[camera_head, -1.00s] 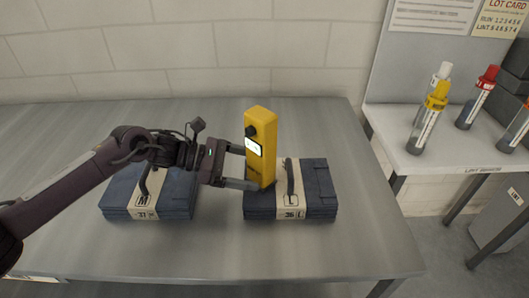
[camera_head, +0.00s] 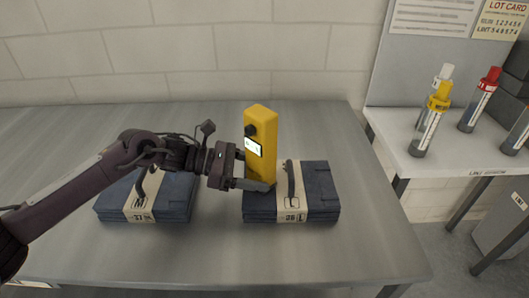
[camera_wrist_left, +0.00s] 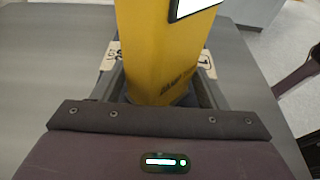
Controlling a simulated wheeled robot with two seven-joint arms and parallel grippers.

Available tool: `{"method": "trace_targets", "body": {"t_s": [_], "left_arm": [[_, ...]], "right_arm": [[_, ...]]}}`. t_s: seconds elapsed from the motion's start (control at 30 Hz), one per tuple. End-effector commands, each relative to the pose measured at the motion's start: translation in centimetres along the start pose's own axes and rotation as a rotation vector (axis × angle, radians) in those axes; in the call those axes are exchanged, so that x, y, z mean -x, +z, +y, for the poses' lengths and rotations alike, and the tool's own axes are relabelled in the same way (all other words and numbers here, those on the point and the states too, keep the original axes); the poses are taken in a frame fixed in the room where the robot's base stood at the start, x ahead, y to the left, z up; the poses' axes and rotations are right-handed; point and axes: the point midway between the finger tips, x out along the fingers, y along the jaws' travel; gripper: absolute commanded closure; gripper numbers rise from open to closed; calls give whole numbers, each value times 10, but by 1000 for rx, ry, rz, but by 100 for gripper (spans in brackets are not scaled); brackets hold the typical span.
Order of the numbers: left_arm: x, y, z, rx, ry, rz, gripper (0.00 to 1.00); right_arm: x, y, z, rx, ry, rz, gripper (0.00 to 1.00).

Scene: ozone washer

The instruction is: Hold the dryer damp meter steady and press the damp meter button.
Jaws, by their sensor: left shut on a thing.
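The yellow damp meter (camera_head: 264,130) stands upright at the left part of the right denim stack; whether its base rests on the stack is hard to tell. A black round knob (camera_head: 250,130), which may be the button, sits high on its left-facing side, above a lit white screen (camera_head: 253,147). My left gripper (camera_head: 254,171) is shut around the lower part of the meter, below the screen. In the left wrist view, the meter (camera_wrist_left: 160,55) rises between the fingers, its screen cut off by the top edge.
Folded denim stacks with paper bands lie on the grey table: one marked L (camera_head: 320,180) and one marked M (camera_head: 175,197), partly behind my left arm. A side shelf (camera_head: 385,130) at right holds several capped tubes. The table front is clear.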

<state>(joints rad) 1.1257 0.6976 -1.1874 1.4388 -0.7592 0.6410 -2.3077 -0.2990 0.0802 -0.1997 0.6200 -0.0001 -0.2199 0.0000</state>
Motion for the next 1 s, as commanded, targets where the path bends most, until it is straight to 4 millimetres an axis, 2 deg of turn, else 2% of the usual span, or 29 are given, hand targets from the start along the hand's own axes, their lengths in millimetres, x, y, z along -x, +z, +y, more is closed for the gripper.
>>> {"method": "trace_targets", "body": {"t_s": [0.03, 0.17, 0.2, 1.0], "left_arm": [[0, 0, 0, 0, 0, 0, 46], [0, 0, 0, 0, 0, 0, 46], [0, 0, 0, 0, 0, 0, 46], [0, -1, 0, 1, 0, 1, 46]], "right_arm": [[0, 0, -1, 0, -1, 0, 82], [0, 0, -2, -1, -2, -1, 99], [0, 0, -2, -1, -2, -1, 100], [0, 1, -2, 0, -2, -2, 100]]}}
